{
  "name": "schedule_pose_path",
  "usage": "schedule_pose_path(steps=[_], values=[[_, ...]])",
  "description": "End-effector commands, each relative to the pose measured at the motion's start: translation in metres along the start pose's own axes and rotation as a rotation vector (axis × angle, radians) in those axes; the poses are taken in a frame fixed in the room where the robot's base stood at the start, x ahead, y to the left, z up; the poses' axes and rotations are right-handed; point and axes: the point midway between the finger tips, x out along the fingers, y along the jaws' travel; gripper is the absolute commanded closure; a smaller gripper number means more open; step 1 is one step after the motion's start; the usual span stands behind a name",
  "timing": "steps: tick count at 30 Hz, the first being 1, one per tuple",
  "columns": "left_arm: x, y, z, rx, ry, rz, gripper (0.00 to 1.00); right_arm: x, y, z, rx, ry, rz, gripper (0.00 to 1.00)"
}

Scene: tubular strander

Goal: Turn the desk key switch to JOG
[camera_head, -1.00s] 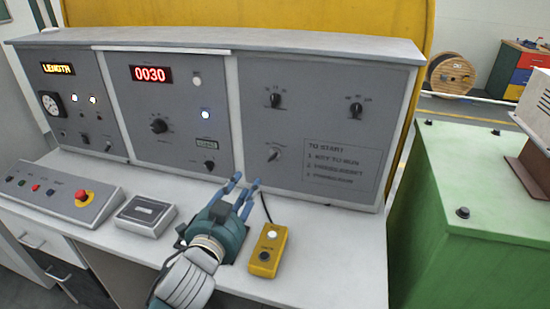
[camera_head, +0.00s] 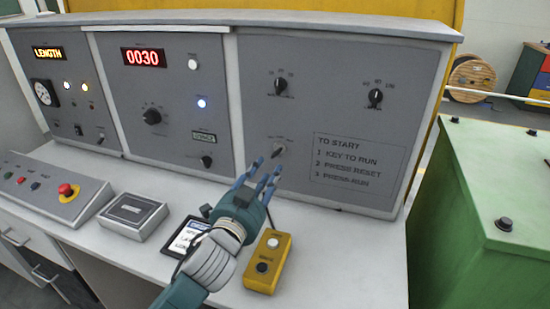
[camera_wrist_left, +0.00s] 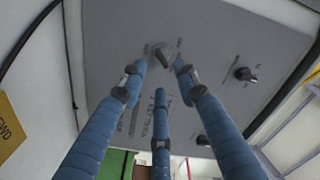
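The desk key switch (camera_head: 278,150) is a small silver key in the grey right-hand panel of the desk, low and left of the printed start steps. The key also shows in the left wrist view (camera_wrist_left: 162,54), upper middle, just beyond my fingertips. My left gripper (camera_head: 262,172) has its blue fingers raised toward the key from below and left. In the left wrist view (camera_wrist_left: 159,72) the fingers are spread open and empty, with a visible gap to the key. The labels around the key are too small to read. My right gripper is not in view.
Two black knobs (camera_head: 281,86) (camera_head: 376,97) sit higher on the same panel. A yellow button box (camera_head: 268,262) and a dark tablet-like card (camera_head: 187,238) lie on the desktop by my wrist. A red stop button (camera_head: 67,190) is at left. A green cabinet stands right.

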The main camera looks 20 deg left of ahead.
Motion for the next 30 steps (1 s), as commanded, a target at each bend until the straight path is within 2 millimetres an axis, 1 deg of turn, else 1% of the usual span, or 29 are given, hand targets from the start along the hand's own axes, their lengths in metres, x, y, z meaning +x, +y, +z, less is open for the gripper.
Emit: schedule_pose_path(steps=[1, 3, 6, 10, 15, 23, 28, 30], values=[[0.011, -0.002, -0.001, 0.000, -0.001, -0.001, 0.69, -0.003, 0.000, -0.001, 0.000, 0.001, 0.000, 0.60], [0.025, -0.002, -0.002, -0.001, 0.000, -0.002, 0.69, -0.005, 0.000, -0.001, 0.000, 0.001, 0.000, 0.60], [0.042, -0.001, -0.001, -0.002, -0.001, 0.000, 0.69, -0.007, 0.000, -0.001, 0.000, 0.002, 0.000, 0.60], [0.059, -0.001, -0.001, -0.001, -0.001, 0.000, 0.69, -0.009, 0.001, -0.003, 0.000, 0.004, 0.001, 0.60], [0.069, 0.000, 0.000, -0.001, -0.002, 0.001, 0.69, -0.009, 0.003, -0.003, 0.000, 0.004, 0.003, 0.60], [0.070, 0.000, 0.000, -0.002, -0.001, 0.001, 0.69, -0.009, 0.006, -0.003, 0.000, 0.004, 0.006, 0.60], [0.069, 0.000, 0.001, -0.002, -0.001, 0.001, 1.00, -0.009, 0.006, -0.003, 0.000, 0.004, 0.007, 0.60], [0.069, 0.000, 0.001, -0.001, -0.001, 0.001, 1.00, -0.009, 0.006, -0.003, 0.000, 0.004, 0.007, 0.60]])
